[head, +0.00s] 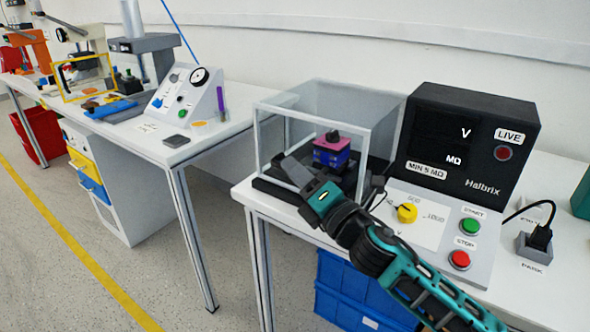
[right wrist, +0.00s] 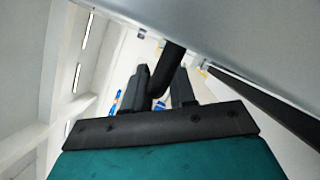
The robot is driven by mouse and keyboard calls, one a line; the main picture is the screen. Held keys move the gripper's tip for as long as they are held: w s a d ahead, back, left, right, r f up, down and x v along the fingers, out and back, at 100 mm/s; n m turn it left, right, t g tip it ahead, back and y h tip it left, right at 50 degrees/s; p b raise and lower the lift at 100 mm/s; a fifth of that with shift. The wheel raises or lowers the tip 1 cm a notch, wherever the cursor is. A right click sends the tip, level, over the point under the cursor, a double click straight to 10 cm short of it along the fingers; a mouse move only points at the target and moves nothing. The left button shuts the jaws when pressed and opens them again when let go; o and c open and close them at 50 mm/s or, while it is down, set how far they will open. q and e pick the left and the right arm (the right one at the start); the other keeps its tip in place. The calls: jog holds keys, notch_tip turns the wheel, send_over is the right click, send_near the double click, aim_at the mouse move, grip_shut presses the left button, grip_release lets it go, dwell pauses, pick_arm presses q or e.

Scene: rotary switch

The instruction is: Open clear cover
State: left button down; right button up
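The clear cover (head: 285,135) is a see-through box with a grey frame, standing over a black base (head: 268,186). Its lower edge looks down at the base. A purple and pink block with a dark knob (head: 331,152) shows inside. My right gripper (head: 297,174) is at the cover's front side, its fingers partly hidden in the head view. In the right wrist view, a dark bar (right wrist: 172,62), probably the cover's handle, lies between the two fingers (right wrist: 160,92). I cannot tell whether they press on it. My left gripper is not in view.
The black Halbrix meter (head: 470,140) stands right of the cover. Its panel has a yellow rotary knob (head: 407,213), a green START button (head: 470,227) and a red STOP button (head: 460,259). A black plug (head: 540,237) sits far right. Blue crates (head: 350,290) are under the table.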

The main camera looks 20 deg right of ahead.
jog(key=shift+w+a, duration=0.1)
jog(key=shift+w, duration=0.3)
grip_shut()
